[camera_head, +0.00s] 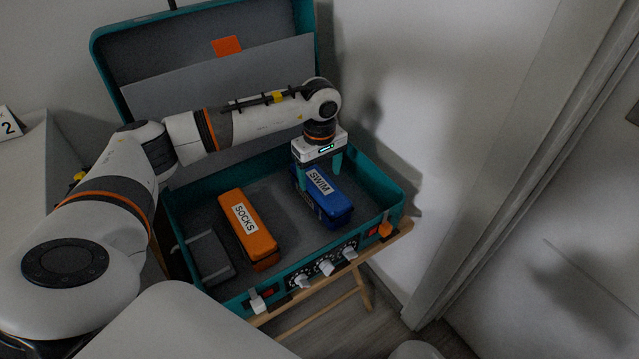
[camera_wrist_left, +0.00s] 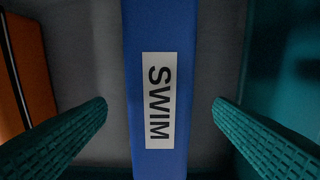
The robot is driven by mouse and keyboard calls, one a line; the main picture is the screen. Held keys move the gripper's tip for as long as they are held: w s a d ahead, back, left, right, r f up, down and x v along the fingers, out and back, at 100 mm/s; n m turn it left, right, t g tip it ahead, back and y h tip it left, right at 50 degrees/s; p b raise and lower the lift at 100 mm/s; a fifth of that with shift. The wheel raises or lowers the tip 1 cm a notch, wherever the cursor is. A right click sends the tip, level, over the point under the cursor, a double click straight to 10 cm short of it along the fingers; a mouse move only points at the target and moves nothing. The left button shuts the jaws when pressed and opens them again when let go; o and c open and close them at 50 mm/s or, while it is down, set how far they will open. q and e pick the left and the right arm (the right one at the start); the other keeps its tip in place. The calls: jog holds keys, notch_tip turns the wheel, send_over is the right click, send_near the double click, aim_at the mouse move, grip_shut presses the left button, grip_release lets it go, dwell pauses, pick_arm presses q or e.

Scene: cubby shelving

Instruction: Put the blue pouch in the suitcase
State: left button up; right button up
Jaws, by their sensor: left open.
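The blue pouch (camera_head: 331,205), labelled SWIM, lies inside the open teal suitcase (camera_head: 393,196), on the right of its floor. My left gripper (camera_head: 319,181) is open above the pouch, pointing down, with a finger on each side of it. In the left wrist view the blue pouch (camera_wrist_left: 160,60) runs down the middle between the two teal fingers of my left gripper (camera_wrist_left: 160,112). Gaps show between the pouch and both fingertips. My right gripper is not in these views.
An orange pouch (camera_head: 254,242) labelled SOCKS lies left of the blue one in the suitcase. A grey compartment (camera_head: 208,255) is at its left end. The suitcase stands on a wooden stand (camera_head: 362,287) beside a wall. Its lid (camera_head: 205,45) stands open behind my arm.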

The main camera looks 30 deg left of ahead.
aim_at(320, 182)
pick_arm(q)
notch_tip(320, 182, up, 5)
jog(key=shift+r, duration=0.15)
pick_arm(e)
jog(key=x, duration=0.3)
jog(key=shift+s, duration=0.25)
